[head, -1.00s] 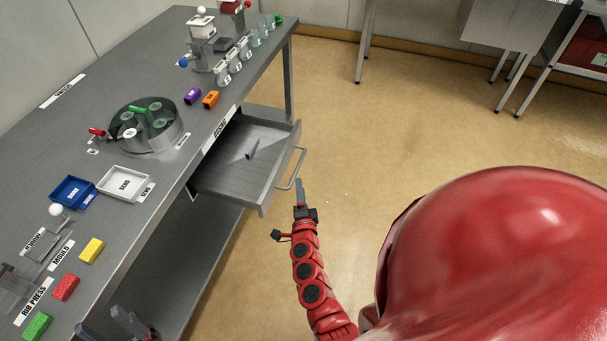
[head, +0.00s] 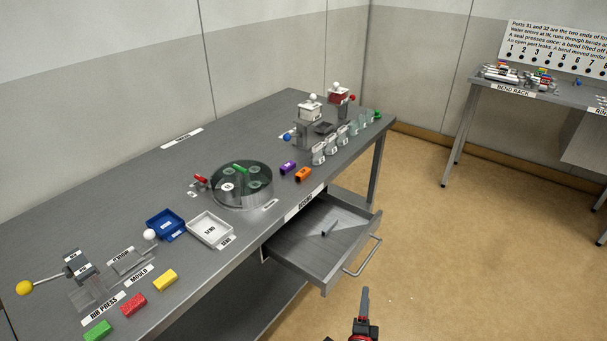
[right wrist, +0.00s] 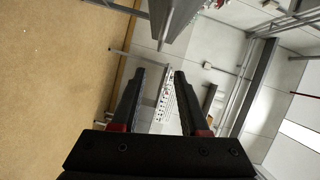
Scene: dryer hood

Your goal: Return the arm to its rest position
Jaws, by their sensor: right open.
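My right gripper (head: 365,296) shows at the bottom of the head view, in front of and below the open drawer's handle. It looks apart from the handle. In the right wrist view its two black fingers (right wrist: 160,78) are spread with nothing between them. The drawer (head: 305,262) is pulled out from under the table, with its bar handle (head: 362,256) on the front. My left gripper is out of view.
The grey table (head: 130,190) carries a round drum (head: 241,200), a blue tray (head: 165,232), a white tray (head: 209,241) and coloured blocks. A second bench (head: 470,110) stands at the far right. Open floor (head: 450,250) lies right of the drawer.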

